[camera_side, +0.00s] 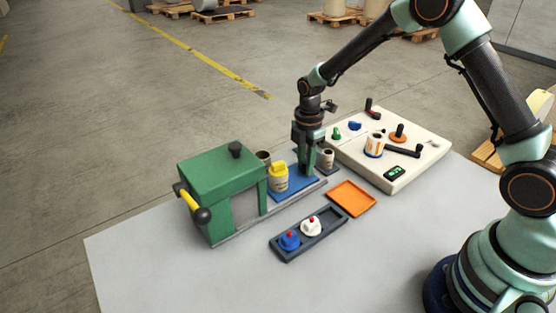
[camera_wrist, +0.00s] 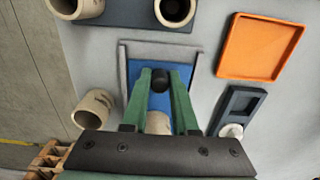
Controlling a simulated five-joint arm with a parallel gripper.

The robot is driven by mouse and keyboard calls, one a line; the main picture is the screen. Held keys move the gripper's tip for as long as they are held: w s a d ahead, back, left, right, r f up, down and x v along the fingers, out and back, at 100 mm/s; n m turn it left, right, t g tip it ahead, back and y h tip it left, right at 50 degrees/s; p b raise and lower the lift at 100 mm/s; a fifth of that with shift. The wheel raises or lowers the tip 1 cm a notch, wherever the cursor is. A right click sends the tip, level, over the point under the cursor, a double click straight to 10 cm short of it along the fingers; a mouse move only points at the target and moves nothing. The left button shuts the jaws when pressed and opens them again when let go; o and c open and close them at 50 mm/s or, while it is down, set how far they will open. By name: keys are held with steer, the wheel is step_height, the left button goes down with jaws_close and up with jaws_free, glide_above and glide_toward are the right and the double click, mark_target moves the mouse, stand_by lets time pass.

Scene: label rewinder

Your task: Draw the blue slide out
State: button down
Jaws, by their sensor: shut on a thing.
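The blue slide (camera_side: 296,186) lies flat in front of the green machine (camera_side: 222,190), on a grey track. A cream container with a yellow top (camera_side: 278,177) stands on it. My gripper (camera_side: 305,170) points down at the slide's end away from the machine. In the wrist view the two green fingers (camera_wrist: 160,80) are shut on a round black knob (camera_wrist: 160,78), with the blue slide (camera_wrist: 153,99) showing below between grey rails. The fingers cover part of the slide.
An orange tray (camera_side: 352,198) and a dark tray (camera_side: 322,236) with blue and white pieces lie in front. A cream control board (camera_side: 415,165) with knobs and a crank stands behind right. Cream cylinders (camera_side: 327,158) stand nearby. The table front is clear.

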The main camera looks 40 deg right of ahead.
steer(key=c, duration=0.7)
jaws_free()
steer(key=shift+r, duration=3.55)
steer(key=shift+r, duration=0.1)
steer(key=s+r+m+t, duration=0.3)
steer(key=s+r+m, duration=0.55)
steer(key=r, duration=0.45)
steer(key=s+r+m+t, duration=0.1)
steer(key=s+m, duration=0.5)
steer(key=s+d+r+m+t, duration=0.1)
steer(key=s+m, duration=0.2)
steer(key=shift+r+m+t, duration=0.25)
steer(key=shift+r+t, duration=0.05)
